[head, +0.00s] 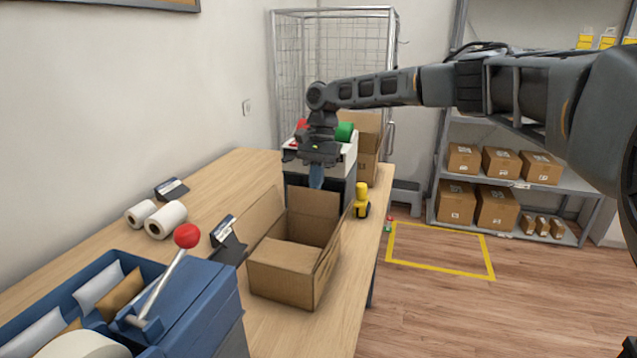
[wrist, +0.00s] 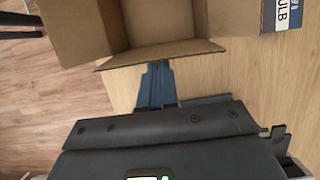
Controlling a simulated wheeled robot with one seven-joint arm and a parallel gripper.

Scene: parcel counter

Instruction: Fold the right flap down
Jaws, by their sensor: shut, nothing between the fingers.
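An open brown cardboard box (head: 281,275) stands on the wooden counter. Its right flap (head: 332,249) is raised along the right side and shows nearly edge-on in the head view; in the wrist view it appears to be the flap at the upper left (wrist: 75,30). The left flap (head: 262,218) and the back flap (head: 314,204) also stand up. My gripper (head: 316,184) is shut and empty, just behind and above the back flap. In the wrist view its blue fingers (wrist: 155,84) point at the box, beside the nearest flap's edge.
A yellow-topped tool (head: 361,200) stands right of the box near the counter's edge. A white-and-black machine (head: 348,165) stands behind.

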